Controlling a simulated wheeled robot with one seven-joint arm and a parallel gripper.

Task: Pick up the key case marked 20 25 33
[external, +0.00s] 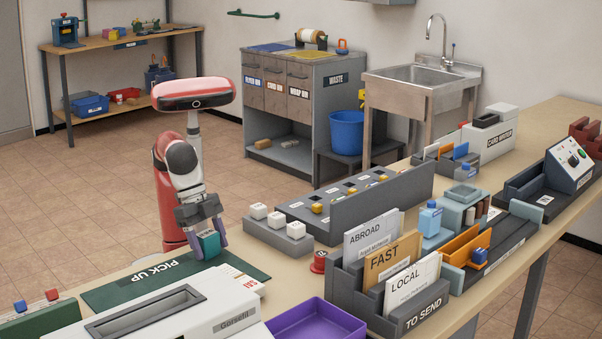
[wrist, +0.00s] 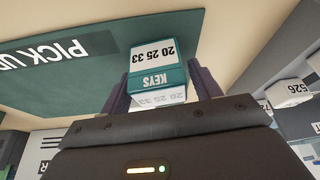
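The key case (wrist: 155,58) is a small teal and white box. In the wrist view its faces read "20 25 33" and "KEYS". My gripper (wrist: 158,90) has one finger on each side of the case, and both fingers appear to press against it.
A white machine (external: 170,318) stands in front of the mat, and a purple tray (external: 315,325) is beside it. White numbered cubes (external: 276,219) stand on a grey block to the right. A red round button (external: 318,262) and the TO SEND rack (external: 415,320) are further right.

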